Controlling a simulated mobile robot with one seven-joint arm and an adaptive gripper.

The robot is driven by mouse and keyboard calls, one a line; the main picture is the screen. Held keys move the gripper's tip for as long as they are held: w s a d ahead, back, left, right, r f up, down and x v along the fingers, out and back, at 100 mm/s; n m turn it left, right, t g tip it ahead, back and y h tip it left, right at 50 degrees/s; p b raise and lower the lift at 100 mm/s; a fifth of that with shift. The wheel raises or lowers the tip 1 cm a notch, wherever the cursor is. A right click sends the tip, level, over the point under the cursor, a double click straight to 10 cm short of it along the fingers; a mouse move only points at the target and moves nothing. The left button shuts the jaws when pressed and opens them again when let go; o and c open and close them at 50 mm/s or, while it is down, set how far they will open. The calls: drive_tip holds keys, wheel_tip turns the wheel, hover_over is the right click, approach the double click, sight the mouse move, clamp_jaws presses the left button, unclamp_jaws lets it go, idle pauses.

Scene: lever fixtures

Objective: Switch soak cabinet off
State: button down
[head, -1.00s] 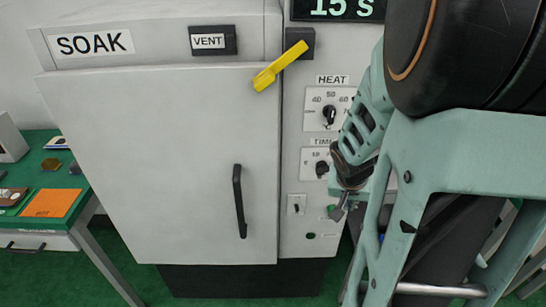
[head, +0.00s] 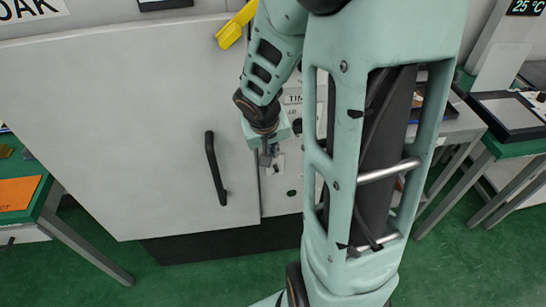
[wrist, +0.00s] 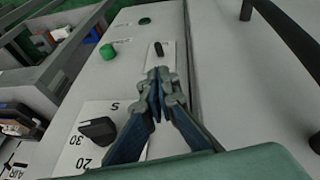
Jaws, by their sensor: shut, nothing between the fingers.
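The soak cabinet (head: 110,130) fills the left and middle of the head view, its door closed. Its label (head: 35,6) is partly cut off. A small black toggle switch (wrist: 158,48) sits on a white plate on the control panel in the wrist view. The plate (head: 279,168) also shows in the head view, partly behind my gripper. My gripper (head: 265,160) is shut and empty in front of the panel. In the wrist view its fingertips (wrist: 158,76) appear just below the switch; I cannot tell whether they touch it.
A green button (wrist: 107,51), a dark green round part (wrist: 144,21) and the time dial (wrist: 98,130) are near the switch. The black door handle (head: 215,168) and yellow lever (head: 236,26) lie left of my arm. Benches stand at both sides.

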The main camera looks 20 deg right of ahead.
sight(275, 166)
drive_tip(key=b+x, duration=0.3)
drive_tip(key=x, duration=0.6)
drive_tip(key=shift+w+f, duration=0.15)
drive_tip(key=shift+f, duration=0.1)
drive_tip(key=shift+f+b, duration=0.3)
drive_tip(key=shift+b, duration=0.85)
